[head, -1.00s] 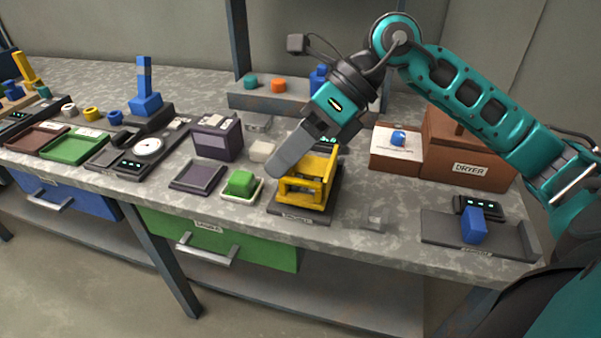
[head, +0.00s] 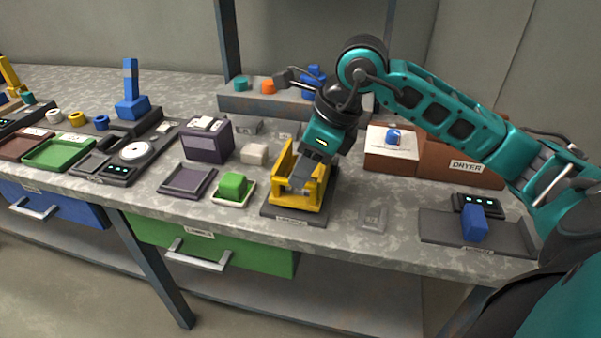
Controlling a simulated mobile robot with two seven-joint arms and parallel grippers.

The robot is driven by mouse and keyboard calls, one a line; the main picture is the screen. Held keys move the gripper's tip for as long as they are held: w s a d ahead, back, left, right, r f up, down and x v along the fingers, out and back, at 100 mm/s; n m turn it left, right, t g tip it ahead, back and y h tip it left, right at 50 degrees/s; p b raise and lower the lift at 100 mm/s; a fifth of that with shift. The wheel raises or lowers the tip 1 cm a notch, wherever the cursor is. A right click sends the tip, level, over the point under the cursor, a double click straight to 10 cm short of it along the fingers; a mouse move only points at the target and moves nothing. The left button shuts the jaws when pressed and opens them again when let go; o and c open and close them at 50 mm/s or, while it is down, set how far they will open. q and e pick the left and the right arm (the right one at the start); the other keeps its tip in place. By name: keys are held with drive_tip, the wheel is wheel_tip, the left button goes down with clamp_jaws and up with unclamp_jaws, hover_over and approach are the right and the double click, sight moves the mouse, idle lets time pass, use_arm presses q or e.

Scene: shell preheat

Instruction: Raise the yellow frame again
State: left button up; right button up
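The yellow frame (head: 312,200) stands on a dark, labelled base (head: 290,214) near the front edge of the bench, right of the middle. My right gripper (head: 303,182) points down and left into it, its grey fingers between the yellow sides. The fingers overlap the frame in the picture, so I cannot tell whether they touch it or how far apart they are. The lower part of the frame's inside is hidden behind the gripper and the yellow sides. My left gripper is not in view.
A green block (head: 232,186) on a pale dish stands just left of the frame. A whitish block (head: 254,153) is behind it. The brown dryer (head: 459,158) and a blue block (head: 474,224) on a dark station are to the right.

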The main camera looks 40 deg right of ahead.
drive_tip(key=shift+x, duration=0.85)
drive_tip(key=shift+c, duration=0.2)
clamp_jaws()
